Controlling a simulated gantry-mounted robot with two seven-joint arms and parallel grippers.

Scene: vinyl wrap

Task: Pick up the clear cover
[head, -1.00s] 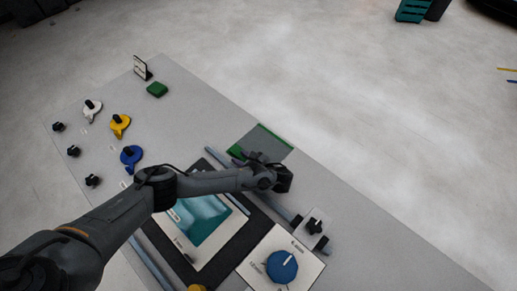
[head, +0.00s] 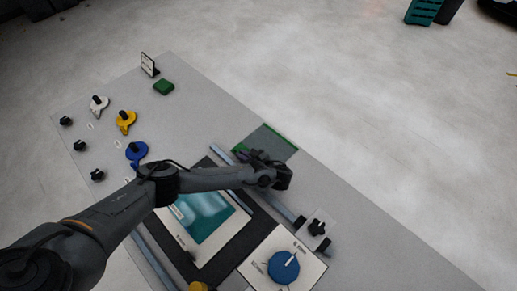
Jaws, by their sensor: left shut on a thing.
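The clear cover (head: 273,141) looks like a see-through greyish sheet with green along its edges. It lies at the right edge of the table in the head view, above the screen panel. My left gripper (head: 247,157) is at the cover's lower left side and shut on it. The fingertips are small and dark, and my wrist hides part of that edge. The cover looks flat at or very near the table surface; I cannot tell if it is raised. My right gripper is not in view.
A framed panel with a teal picture (head: 207,218) lies under my left forearm. A blue dial (head: 284,267) and a black knob (head: 317,228) are to the right.

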